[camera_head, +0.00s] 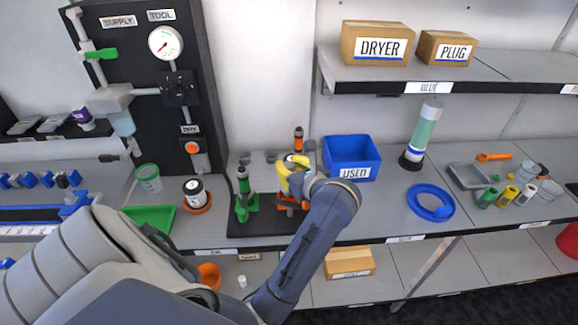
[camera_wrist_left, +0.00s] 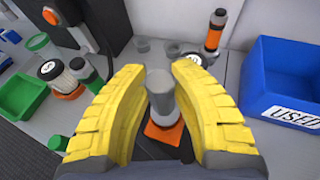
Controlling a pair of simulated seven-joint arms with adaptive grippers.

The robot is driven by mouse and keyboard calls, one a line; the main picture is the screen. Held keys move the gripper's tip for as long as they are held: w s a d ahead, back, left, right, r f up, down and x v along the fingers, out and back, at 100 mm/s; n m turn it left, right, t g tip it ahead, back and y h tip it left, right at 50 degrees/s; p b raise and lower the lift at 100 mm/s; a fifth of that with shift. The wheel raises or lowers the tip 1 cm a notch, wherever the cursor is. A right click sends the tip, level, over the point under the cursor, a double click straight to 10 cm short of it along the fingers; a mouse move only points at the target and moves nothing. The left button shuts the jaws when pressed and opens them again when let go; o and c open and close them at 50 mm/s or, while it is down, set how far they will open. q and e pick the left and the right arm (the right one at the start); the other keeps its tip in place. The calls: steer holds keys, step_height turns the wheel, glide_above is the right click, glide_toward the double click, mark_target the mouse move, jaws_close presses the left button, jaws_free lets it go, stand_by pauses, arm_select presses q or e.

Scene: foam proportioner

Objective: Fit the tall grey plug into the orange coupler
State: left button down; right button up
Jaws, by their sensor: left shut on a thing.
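The tall grey plug (camera_wrist_left: 160,92) stands between the yellow fingers of my left gripper (camera_head: 292,172) in the wrist view, its rounded top facing the camera. The gripper is shut on it. An orange piece (camera_wrist_left: 165,132), which looks like the orange coupler, shows just under the plug; in the head view its orange edge (camera_head: 287,205) shows below the gripper. My right gripper is not in view.
A green fitting (camera_head: 242,195) stands left of my gripper on the black mat (camera_head: 255,229). A black-and-orange cylinder (camera_head: 298,140) stands behind. The blue USED bin (camera_head: 352,154) is close on the right. A black-and-white jar (camera_head: 195,191) and green tray (camera_head: 151,221) are further left.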

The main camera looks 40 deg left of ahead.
arm_select(q)
steer(key=shift+f, duration=0.25)
steer(key=c, duration=1.1)
jaws_free()
steer(key=shift+c, duration=0.2)
steer(key=shift+r, duration=0.35)
steer(key=shift+v, duration=1.95)
